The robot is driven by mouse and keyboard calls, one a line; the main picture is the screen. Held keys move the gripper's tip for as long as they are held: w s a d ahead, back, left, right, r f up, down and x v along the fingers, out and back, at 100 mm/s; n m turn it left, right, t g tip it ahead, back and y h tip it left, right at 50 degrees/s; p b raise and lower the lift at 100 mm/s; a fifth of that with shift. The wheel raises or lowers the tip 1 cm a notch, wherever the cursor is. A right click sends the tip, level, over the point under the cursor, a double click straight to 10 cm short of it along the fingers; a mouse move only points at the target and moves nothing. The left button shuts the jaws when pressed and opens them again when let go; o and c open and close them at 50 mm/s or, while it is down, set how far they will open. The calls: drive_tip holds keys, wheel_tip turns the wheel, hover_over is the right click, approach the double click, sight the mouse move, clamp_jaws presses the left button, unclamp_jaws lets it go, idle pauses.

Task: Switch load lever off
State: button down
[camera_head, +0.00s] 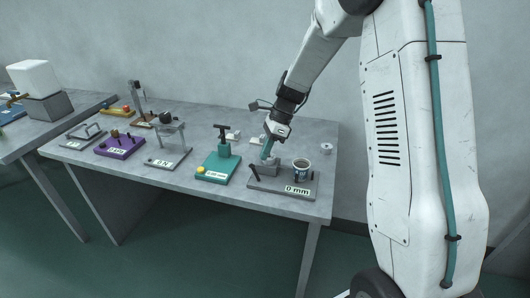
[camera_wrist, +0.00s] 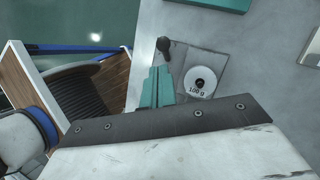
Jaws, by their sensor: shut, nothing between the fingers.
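The dark lever (camera_head: 254,172) stands at the left of a grey base plate (camera_head: 285,190) labelled "0 mm". In the wrist view, a lever with a round black knob (camera_wrist: 163,45) stands at the edge of a grey plate (camera_wrist: 212,62). My gripper (camera_head: 265,155) is shut and empty, pointing down above the back left of the base plate. Its teal fingers (camera_wrist: 157,88) lie just below the black knob in the wrist picture; I cannot tell whether they touch it. A white disc marked "100 g" (camera_wrist: 200,82) is on the plate, right of the fingers.
A cup-like piece (camera_head: 301,173) stands on the right of the base plate. A teal stand (camera_head: 218,168) is close on the left. A grey stand (camera_head: 168,158) and a purple base (camera_head: 119,146) are farther left. The table's front edge (camera_head: 250,207) is near.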

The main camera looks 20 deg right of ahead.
wheel_tip(320, 180, up, 9)
drive_tip(key=w+d, duration=0.2)
drive_tip(key=shift+d, duration=0.2)
drive_tip(key=shift+w+r, duration=0.1)
idle(0.3)
drive_tip(key=s+a+r+n+h, duration=0.1)
drive_tip(key=s+r+n, duration=0.1)
drive_tip(key=s+n, duration=0.5)
drive_tip(key=s+a+r+n+t+h, duration=0.1)
drive_tip(key=s+n, duration=0.6)
drive_tip(key=s, duration=1)
drive_tip(key=s+a+r+n+t+h, duration=0.1)
drive_tip(key=s+r+n, duration=0.4)
drive_tip(key=s, duration=0.6)
drive_tip(key=shift+s+a+n+h, duration=0.4)
drive_tip(key=shift+a+n+h, duration=0.35)
drive_tip(key=shift+n+h, duration=0.4)
